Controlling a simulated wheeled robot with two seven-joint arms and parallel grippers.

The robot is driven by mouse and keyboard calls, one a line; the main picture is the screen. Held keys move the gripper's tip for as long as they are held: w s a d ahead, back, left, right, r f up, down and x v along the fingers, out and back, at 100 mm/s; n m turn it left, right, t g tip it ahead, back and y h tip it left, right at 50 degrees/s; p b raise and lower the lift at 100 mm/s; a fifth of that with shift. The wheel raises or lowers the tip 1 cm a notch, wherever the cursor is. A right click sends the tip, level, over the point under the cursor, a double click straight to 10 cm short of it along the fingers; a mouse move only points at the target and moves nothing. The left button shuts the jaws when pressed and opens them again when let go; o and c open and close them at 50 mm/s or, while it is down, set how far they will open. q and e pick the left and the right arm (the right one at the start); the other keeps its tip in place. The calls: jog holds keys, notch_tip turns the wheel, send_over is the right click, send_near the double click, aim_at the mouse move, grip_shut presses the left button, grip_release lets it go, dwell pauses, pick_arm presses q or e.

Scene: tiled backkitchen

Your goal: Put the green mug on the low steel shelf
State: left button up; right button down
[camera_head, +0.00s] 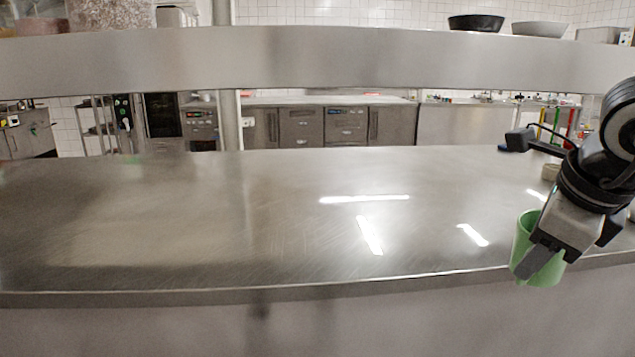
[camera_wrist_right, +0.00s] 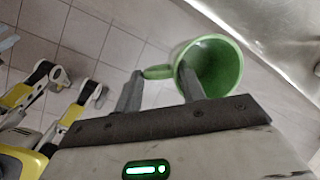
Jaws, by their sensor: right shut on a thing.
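The green mug (camera_head: 522,245) is at the right of the head view, overlapping the front edge of the steel surface. My right gripper (camera_head: 538,264) is shut on it. In the wrist view, the mug (camera_wrist_right: 228,68) shows its open mouth and empty inside. Its handle lies between the two fingers of the gripper (camera_wrist_right: 160,88), and one finger overlaps the mug's mouth. A wide, flat steel surface (camera_head: 200,215) lies below a raised steel shelf (camera_head: 300,60). My left gripper is not in view.
The steel surface is clear in the middle and left. A black bowl (camera_head: 476,22) and a pale bowl (camera_head: 540,28) sit on the raised shelf. Tiled floor (camera_wrist_right: 85,35) shows below the mug.

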jog(key=s+a+f+n+g+y+p, duration=0.1)
jog(key=a+f+n+g, duration=0.3)
jog(key=n, duration=0.9)
jog(key=s+a+f+n+g+y+p, duration=0.2)
jog(key=s+a+f+n+g, duration=0.1)
jog(key=f+n, duration=0.8)
jog(key=a+n+g, duration=0.1)
jog(key=a+n, duration=0.1)
jog(key=shift+s+a+f+n+y, duration=0.2)
jog(key=shift+f+n+y, duration=0.05)
jog(key=shift+n+y, duration=0.05)
